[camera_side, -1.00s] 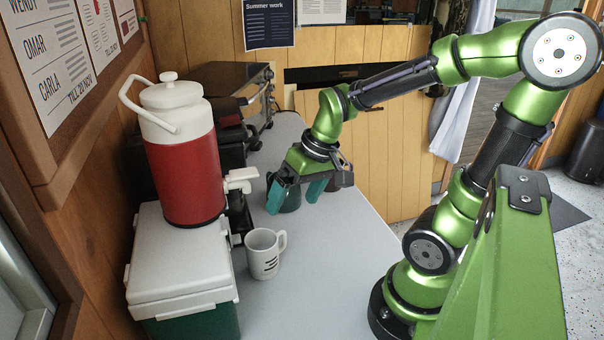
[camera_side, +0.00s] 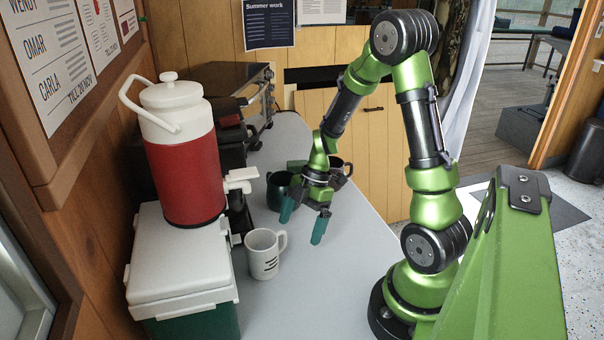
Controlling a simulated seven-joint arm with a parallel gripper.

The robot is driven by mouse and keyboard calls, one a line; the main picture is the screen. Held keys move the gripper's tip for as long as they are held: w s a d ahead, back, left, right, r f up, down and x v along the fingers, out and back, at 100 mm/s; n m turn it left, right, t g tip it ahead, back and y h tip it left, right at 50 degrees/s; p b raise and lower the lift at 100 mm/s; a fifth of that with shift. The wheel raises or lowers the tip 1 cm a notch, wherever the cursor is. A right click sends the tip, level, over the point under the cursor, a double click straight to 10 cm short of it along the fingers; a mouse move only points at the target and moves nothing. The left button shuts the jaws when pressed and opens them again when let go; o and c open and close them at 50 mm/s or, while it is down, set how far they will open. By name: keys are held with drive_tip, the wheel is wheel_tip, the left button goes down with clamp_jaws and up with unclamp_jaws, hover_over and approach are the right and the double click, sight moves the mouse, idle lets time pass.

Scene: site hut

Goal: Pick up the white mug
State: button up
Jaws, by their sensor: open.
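The white mug (camera_side: 262,256) stands upright on the grey counter, below the tap of the red and white drink cooler. It has dark markings on its side, and its handle points to the back right. My gripper (camera_side: 303,228) is open and empty, with its two teal fingertips spread and pointing down. It hangs to the right of the mug and a little further back, apart from it. The mug is fully in view.
A dark green mug (camera_side: 276,192) and another mug (camera_side: 343,166) stand behind my gripper, partly hidden. The drink cooler (camera_side: 186,170) sits on a white-lidded cool box (camera_side: 178,262) left of the mug. The counter (camera_side: 310,290) is clear in front and to the right.

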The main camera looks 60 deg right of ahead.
sight(263, 253)
drive_tip(key=w+a, duration=0.1)
drive_tip(key=a, duration=0.2)
drive_tip(key=w+a, duration=0.1)
drive_tip(key=a, duration=0.3)
drive_tip(key=w+a, duration=0.1)
drive_tip(key=a, duration=0.3)
drive_tip(key=shift+w+a, duration=0.1)
drive_tip(key=shift+a, duration=0.05)
drive_tip(key=shift+a+f, duration=0.15)
drive_tip(key=shift+f, duration=0.45)
drive_tip(key=shift+w, duration=0.1)
drive_tip(key=c, duration=1.4)
drive_tip(key=shift+c, duration=0.2)
drive_tip(key=shift+r, duration=0.2)
